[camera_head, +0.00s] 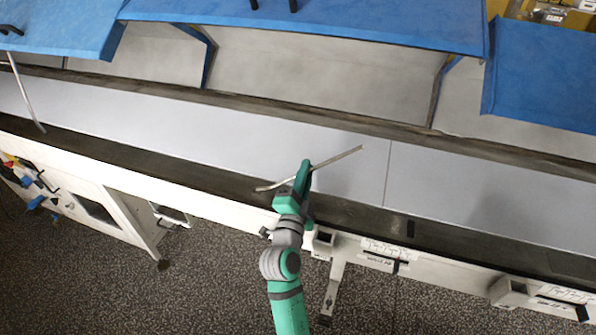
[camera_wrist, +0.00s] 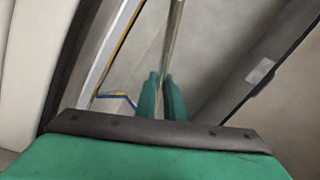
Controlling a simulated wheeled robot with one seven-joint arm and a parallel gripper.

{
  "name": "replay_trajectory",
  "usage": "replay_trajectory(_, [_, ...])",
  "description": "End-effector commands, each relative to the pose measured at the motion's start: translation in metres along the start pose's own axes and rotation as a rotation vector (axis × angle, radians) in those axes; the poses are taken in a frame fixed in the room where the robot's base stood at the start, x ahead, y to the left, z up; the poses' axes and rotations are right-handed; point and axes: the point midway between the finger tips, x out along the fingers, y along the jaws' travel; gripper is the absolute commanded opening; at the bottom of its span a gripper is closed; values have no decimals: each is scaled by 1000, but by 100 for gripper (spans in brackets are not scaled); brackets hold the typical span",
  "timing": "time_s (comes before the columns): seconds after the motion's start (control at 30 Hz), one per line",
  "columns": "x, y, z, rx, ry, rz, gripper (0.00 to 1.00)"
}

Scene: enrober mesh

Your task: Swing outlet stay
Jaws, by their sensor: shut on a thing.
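A thin grey metal rod, the stay (camera_head: 338,161), shows in the head view above the near edge of the long machine, slanting up to the right. My gripper (camera_head: 303,180) is shut on it near its left part, and a short length sticks out on the left. In the wrist view the stay (camera_wrist: 175,35) runs up from between the two green fingers of my gripper (camera_wrist: 162,95). Which end of the stay is fixed, if any, I cannot tell.
Blue covers (camera_head: 310,24) stand raised along the machine's far side. Another rod (camera_head: 25,92) leans at the far left. The pale bed (camera_head: 240,130) is clear. Labelled brackets (camera_head: 378,264) line the near edge at the right.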

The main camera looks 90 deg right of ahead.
Motion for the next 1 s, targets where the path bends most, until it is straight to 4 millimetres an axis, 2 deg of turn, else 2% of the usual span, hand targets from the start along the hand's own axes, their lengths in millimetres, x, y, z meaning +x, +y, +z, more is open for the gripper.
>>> replay_trajectory(0.33, [1,1,-2,0,4,2,0])
replay_trajectory(0.37, [1,1,-2,0,4,2,16])
replay_trajectory(0.4, [1,1,-2,0,4,2,26])
replay_trajectory(0.43, [1,1,-2,0,3,2,28])
replay_trajectory(0.77, [-2,0,1,0,-1,0,28])
replay_trajectory(1.0, [-23,0,1,-3,-4,-1,28])
